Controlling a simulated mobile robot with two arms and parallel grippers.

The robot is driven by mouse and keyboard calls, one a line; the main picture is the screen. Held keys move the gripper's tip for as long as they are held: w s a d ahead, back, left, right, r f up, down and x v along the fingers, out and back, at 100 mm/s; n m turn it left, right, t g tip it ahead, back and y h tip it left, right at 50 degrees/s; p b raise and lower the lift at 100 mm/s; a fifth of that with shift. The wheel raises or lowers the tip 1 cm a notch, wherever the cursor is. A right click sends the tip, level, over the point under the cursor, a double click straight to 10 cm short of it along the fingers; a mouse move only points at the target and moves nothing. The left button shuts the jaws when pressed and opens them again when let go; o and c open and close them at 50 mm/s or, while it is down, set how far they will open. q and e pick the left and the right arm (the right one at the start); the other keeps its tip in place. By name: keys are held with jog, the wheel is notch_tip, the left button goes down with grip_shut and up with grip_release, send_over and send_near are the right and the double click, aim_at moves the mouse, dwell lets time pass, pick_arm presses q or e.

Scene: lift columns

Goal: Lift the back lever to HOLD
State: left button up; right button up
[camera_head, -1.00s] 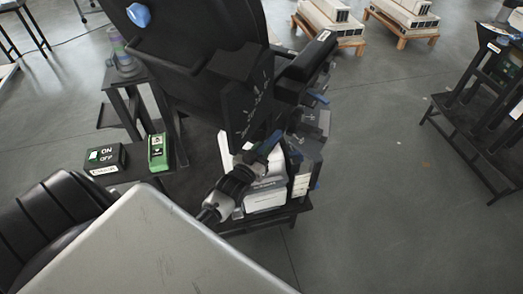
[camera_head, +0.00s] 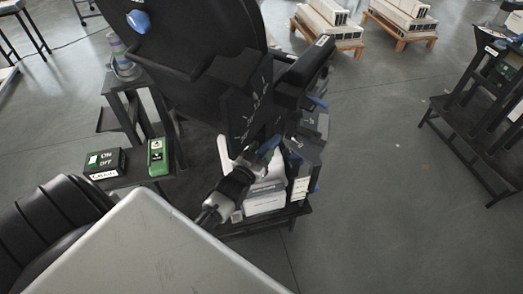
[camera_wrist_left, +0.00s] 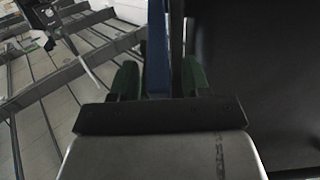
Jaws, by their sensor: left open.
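A blue lever (camera_head: 270,145) shows at the lower edge of the dark machine, below a black plate with white scale marks (camera_head: 255,108). A HOLD label cannot be read. My left gripper (camera_head: 260,158) is at the lever. In the left wrist view its two green fingers (camera_wrist_left: 160,80) stand apart, with a blue bar (camera_wrist_left: 157,45), seemingly the lever, running between them. Gaps show on both sides of the bar at the visible part of the fingers; contact cannot be told. The far end of the bar is out of view. My right gripper is not in view.
A black ON/OFF box (camera_head: 105,161) and a green box (camera_head: 158,157) sit left of the machine. White and grey boxes (camera_head: 265,197) are packed close by the left gripper. A dark rack (camera_head: 480,115) stands at the right.

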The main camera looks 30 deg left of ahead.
pick_arm(q)
jog(key=s+b, duration=0.1)
jog(key=s, duration=0.9)
jog(key=shift+s+d+b, duration=0.3)
jog(key=shift+s+d, duration=0.05)
jog(key=shift+d, duration=0.05)
jog(key=s+d+f+g+h, duration=0.1)
jog(key=s+d+f+g, duration=0.15)
jog(key=f, duration=0.65)
jog(key=s+d+f+m+g, duration=0.1)
jog(key=s+f+g, duration=0.25)
jog(key=f, duration=0.45)
jog(key=s+d+f+g+h, duration=0.15)
jog(key=s+f, duration=0.25)
jog(key=f, duration=0.5)
jog(key=s+d+f+m+g, duration=0.1)
jog(key=s+f+g, duration=0.3)
jog(key=s+f, duration=0.3)
jog(key=s+d+f+m+g, duration=0.1)
jog(key=s+f+g, duration=0.4)
jog(key=s, duration=1.1)
notch_tip(320, 180, down, 2)
jog(key=shift+s+d+f+y, duration=0.2)
jog(key=shift+s+d+y, duration=0.05)
jog(key=shift+d+y, duration=0.25)
jog(key=shift+s+g, duration=0.1)
jog(key=shift+g, duration=0.15)
